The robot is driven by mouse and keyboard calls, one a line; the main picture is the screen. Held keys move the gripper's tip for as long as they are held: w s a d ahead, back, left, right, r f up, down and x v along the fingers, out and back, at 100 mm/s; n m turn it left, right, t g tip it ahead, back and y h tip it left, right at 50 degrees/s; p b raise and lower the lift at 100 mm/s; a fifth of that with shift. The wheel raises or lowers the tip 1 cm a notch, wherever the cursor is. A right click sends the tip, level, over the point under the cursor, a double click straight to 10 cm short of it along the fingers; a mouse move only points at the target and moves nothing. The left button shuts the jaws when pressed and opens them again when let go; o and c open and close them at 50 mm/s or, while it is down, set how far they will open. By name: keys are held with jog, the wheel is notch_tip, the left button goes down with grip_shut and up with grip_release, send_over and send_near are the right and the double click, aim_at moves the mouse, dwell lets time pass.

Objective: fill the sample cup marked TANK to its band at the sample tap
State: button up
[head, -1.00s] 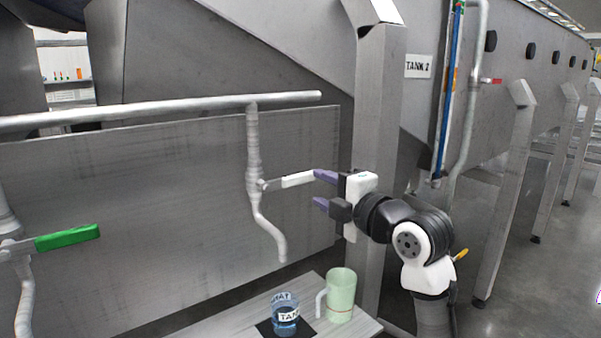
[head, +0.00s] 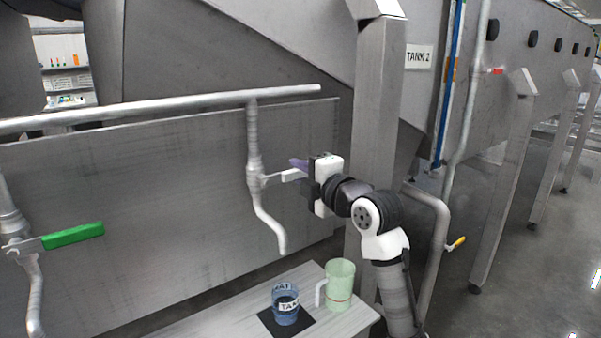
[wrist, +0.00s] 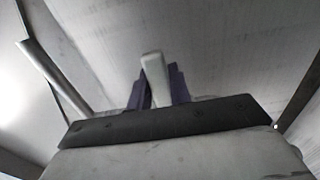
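The blue-tinted clear cup marked TANK (head: 285,317) stands upright on a black mat (head: 307,321) on the grey bench. The sample tap's pipe (head: 268,222) comes down with its outlet above the cup. No stream shows at the outlet. The tap has a white lever (head: 291,175) pointing right. My gripper (head: 297,168) is at the lever's free end. In the wrist view, the white lever (wrist: 152,68) lies between my purple fingers, which are close against its sides, so my gripper (wrist: 160,85) looks shut on it. The cup's liquid level cannot be made out clearly.
A pale green jug (head: 341,272) stands right of the cup on the bench (head: 236,318), close below my arm. A green-handled valve (head: 73,235) is at the left. A steel post (head: 377,110) rises behind my arm. A yellow-handled valve (head: 456,243) is at the right.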

grip_shut()
jog(key=shift+n+b, duration=0.3)
jog(key=shift+b, duration=0.5)
jog(key=shift+a+r+n+b, duration=0.1)
jog(key=shift+r+n+b, duration=0.3)
jog(key=shift+n+b, duration=0.5)
jog(key=shift+s+a+r+n+b, duration=0.1)
jog(key=shift+s+r+n+b, duration=0.05)
jog(key=shift+r+n+b, duration=0.6)
jog(key=shift+r, duration=0.1)
jog(key=o, duration=0.6)
grip_release()
jog(key=shift+c, duration=0.2)
